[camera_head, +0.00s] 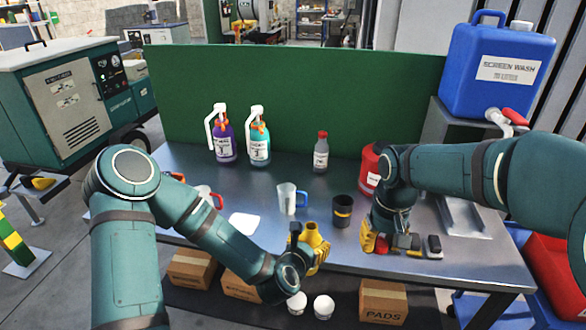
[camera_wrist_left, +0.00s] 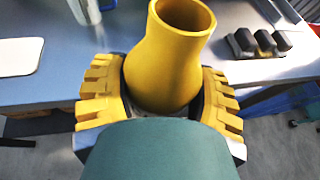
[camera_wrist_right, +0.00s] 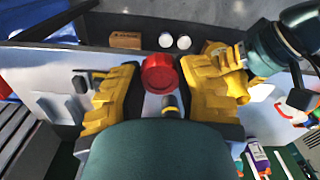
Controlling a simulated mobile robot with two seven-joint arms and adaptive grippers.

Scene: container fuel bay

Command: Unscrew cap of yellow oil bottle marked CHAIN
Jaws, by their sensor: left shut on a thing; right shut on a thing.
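The yellow bottle (camera_head: 316,243) is held by my left gripper (camera_head: 307,258) at the table's front edge. In the left wrist view, the yellow bottle (camera_wrist_left: 172,60) stands between the fingers of the left gripper (camera_wrist_left: 160,95), its mouth open and bare of a cap. Its marking does not show. My right gripper (camera_head: 396,246) is to the right of the bottle, apart from it. In the right wrist view, a round red cap (camera_wrist_right: 158,73) sits between the fingertips of the right gripper (camera_wrist_right: 160,90).
A clear jug (camera_head: 287,199), a dark cup (camera_head: 342,210) and a small red-capped bottle (camera_head: 321,153) stand on the table. A red container (camera_head: 369,168) is behind my right gripper. Purple (camera_head: 225,142) and teal (camera_head: 259,144) bottles stand at the back. Black blocks (camera_wrist_left: 262,42) lie near the front edge.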

